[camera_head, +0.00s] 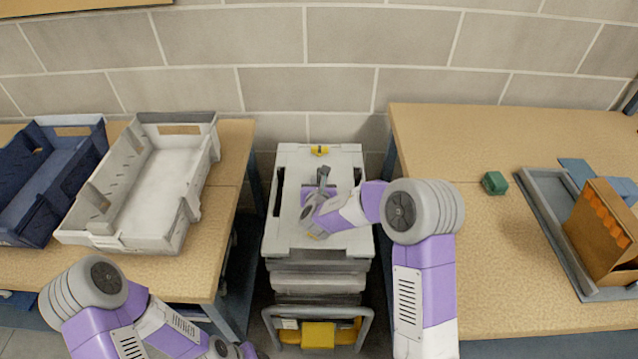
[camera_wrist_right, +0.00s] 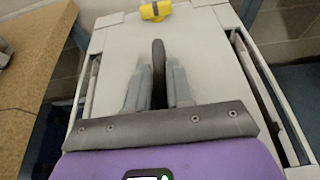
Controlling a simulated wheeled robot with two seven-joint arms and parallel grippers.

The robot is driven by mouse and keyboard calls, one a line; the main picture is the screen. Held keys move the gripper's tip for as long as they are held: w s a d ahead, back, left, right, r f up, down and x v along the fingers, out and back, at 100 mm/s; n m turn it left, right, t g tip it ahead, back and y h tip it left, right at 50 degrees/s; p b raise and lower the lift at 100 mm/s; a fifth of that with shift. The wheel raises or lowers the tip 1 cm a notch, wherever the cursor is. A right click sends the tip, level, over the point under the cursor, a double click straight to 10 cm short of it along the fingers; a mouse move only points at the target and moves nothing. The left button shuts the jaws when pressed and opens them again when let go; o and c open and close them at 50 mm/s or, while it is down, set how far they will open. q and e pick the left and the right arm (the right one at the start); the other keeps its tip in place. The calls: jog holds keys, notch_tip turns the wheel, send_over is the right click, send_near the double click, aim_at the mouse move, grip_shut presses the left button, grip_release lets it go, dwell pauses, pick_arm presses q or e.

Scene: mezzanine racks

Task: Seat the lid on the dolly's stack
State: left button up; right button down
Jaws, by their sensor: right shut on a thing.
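The pale grey lid (camera_head: 340,175) lies over the dolly's stack (camera_head: 318,285), between the two tables. It has a yellow latch (camera_head: 320,150) at its far edge, dark slots along its sides and a dark upright handle (camera_wrist_right: 158,62) in the middle. My right gripper (camera_head: 322,188) is shut on the handle, which stands between its fingers in the wrist view. The lid looks roughly in line with the stack; I cannot tell whether it touches all round. The dolly (camera_head: 318,335) is at floor level below. My left gripper (camera_head: 235,350) is at the bottom edge, partly cut off.
The left table carries a white-grey open crate (camera_head: 150,185) and a dark blue crate (camera_head: 50,180). The right table (camera_head: 475,150) holds a small green block (camera_head: 494,182), a grey tray (camera_head: 545,220) and a brown box (camera_head: 605,230). A block wall stands close behind.

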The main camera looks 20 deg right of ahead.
jog(key=shift+r+b, duration=0.1)
jog(key=shift+b, duration=0.25)
dwell(0.4)
jog(key=shift+f+b, duration=0.65)
jog(key=shift+b, duration=0.05)
jog(key=c, duration=1.3)
grip_release()
jog(key=shift+f, duration=0.1)
jog(key=shift+v, duration=5.55)
